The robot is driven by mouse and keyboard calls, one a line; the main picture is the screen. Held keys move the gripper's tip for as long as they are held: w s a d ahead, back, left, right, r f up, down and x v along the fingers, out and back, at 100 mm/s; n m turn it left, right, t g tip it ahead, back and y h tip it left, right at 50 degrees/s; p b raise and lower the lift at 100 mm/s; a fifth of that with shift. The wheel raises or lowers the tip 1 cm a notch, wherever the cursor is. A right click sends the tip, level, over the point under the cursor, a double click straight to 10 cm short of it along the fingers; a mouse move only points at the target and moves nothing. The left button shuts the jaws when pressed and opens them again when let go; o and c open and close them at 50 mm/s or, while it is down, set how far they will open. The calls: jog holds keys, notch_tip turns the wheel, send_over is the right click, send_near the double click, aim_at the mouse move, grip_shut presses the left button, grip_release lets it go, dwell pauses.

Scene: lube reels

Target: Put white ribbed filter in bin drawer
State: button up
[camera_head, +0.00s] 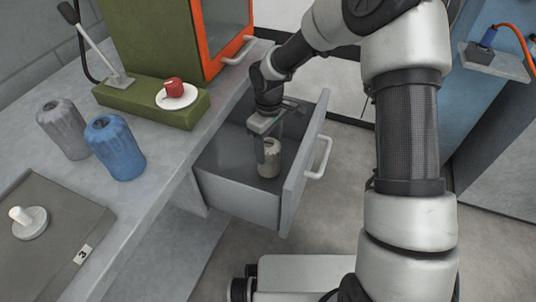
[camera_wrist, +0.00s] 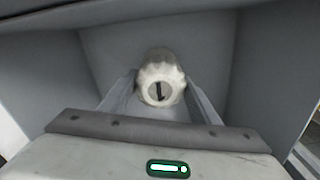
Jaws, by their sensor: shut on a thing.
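The white ribbed filter (camera_head: 270,160) is upright inside the open bin drawer (camera_head: 238,204), low between the drawer walls. I cannot tell whether it touches the drawer floor. My gripper (camera_head: 268,143) reaches down into the drawer and is shut on the filter. In the wrist view the filter (camera_wrist: 160,80) shows end-on, with a dark slot in its top, between my fingers (camera_wrist: 160,106). The grey drawer walls surround it there. The drawer's front panel has a white handle (camera_head: 320,158).
A grey ribbed filter (camera_head: 63,130) and a blue ribbed filter (camera_head: 115,148) stand on the bench left of the drawer. A green block (camera_head: 150,106) carries a red knob (camera_head: 174,87). A grey plate with a white knob (camera_head: 30,222) lies at the lower left.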

jog(key=shift+f, duration=1.25)
jog(key=shift+f+b, duration=0.2)
jog(key=shift+b, duration=0.15)
jog(key=o, duration=1.6)
jog(key=shift+c, duration=0.2)
